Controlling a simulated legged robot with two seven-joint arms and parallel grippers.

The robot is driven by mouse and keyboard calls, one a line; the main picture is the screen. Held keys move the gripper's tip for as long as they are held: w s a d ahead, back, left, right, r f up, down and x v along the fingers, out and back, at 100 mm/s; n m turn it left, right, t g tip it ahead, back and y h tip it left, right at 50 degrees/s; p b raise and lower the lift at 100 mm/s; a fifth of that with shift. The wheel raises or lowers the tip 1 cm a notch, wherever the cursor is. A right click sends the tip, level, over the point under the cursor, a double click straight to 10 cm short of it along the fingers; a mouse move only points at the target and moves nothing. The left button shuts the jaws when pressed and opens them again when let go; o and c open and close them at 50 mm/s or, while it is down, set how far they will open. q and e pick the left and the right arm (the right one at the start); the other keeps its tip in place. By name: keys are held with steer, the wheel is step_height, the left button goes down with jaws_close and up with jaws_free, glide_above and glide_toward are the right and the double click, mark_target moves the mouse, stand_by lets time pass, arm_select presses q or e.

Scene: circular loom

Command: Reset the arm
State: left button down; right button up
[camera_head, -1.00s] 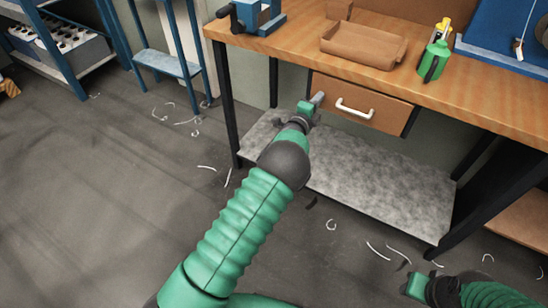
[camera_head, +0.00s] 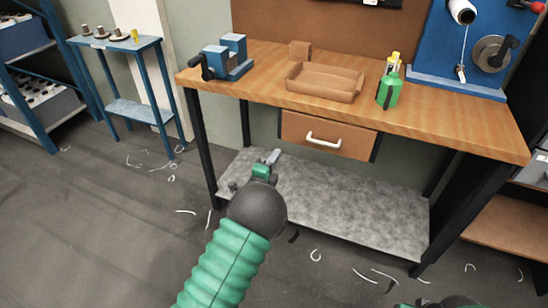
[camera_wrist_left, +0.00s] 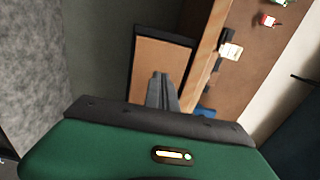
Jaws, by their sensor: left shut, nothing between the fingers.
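My left gripper (camera_head: 273,157) is shut and empty. In the head view it is in front of the workbench, below and left of the drawer (camera_head: 328,136), apart from its white handle (camera_head: 323,139). The drawer looks closed. In the left wrist view the left gripper's fingers (camera_wrist_left: 162,92) are together with nothing between them. My right arm shows only as a green and dark piece at the bottom right edge of the head view, and its fingers are out of the picture.
The wooden workbench (camera_head: 270,87) carries a blue vise (camera_head: 226,59), a brown tray (camera_head: 325,82), a green bottle (camera_head: 389,90) and a blue board with a spool (camera_head: 463,12). A grey lower shelf (camera_head: 330,205) lies beneath. A blue stand (camera_head: 140,110) is at left. White scraps litter the open floor.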

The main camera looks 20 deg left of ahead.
arm_select(q)
steer(key=s+a+f+n+g+y, duration=0.2)
steer(key=s+f+n+g+y, duration=0.1)
steer(key=s+n+g, duration=0.45)
steer(key=s+d+f+n+g+h, duration=0.1)
steer(key=s+d+n+g, duration=0.2)
steer(key=s, duration=0.7)
steer(key=s+d+n+g+h, duration=0.15)
steer(key=s+n, duration=0.25)
steer(key=s, duration=0.6)
steer(key=s+d+f+n+g, duration=0.1)
steer(key=s+d+n+g, duration=0.25)
steer(key=s, duration=0.55)
steer(key=w+p+v, duration=0.2)
steer(key=p+v, duration=0.8)
steer(key=w+r+p+v, duration=0.1)
steer(key=w+p+v, duration=0.1)
steer(key=p+v, duration=0.7)
steer(key=shift+w+a+r+p, duration=0.15)
steer(key=shift+a+r+p, duration=0.2)
steer(key=shift+p, duration=0.45)
steer(key=shift+r, duration=0.1)
